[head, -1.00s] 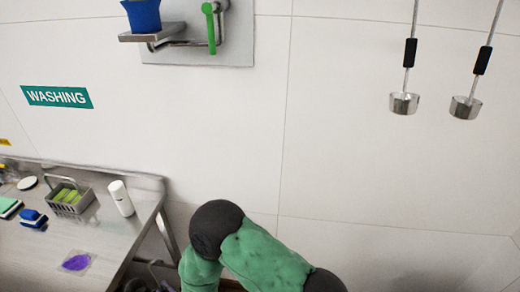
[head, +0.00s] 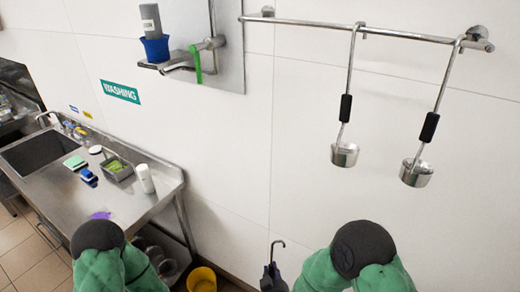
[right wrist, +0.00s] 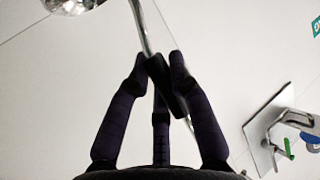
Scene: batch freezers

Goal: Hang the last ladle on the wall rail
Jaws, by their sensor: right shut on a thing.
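The wall rail (head: 370,33) runs across the upper right of the head view. Two ladles with black grips, a left one (head: 344,153) and a right one (head: 417,173), hang from it by their hooks. My right gripper (head: 272,275) is low in front of the wall, below and left of the rail. It is shut on the black grip of a third ladle (head: 278,244), whose hook points up. In the right wrist view the fingers (right wrist: 165,62) close around that grip. A metal bowl (right wrist: 76,4), apparently this ladle's, is cut off at the top. My left gripper is out of view.
A wall plate with a tap and small shelf (head: 180,66) is left of the rail. A steel counter (head: 135,200) with a sink and cleaning items stands at left. A yellow bucket (head: 202,280) is on the floor. The rail's left stretch is bare.

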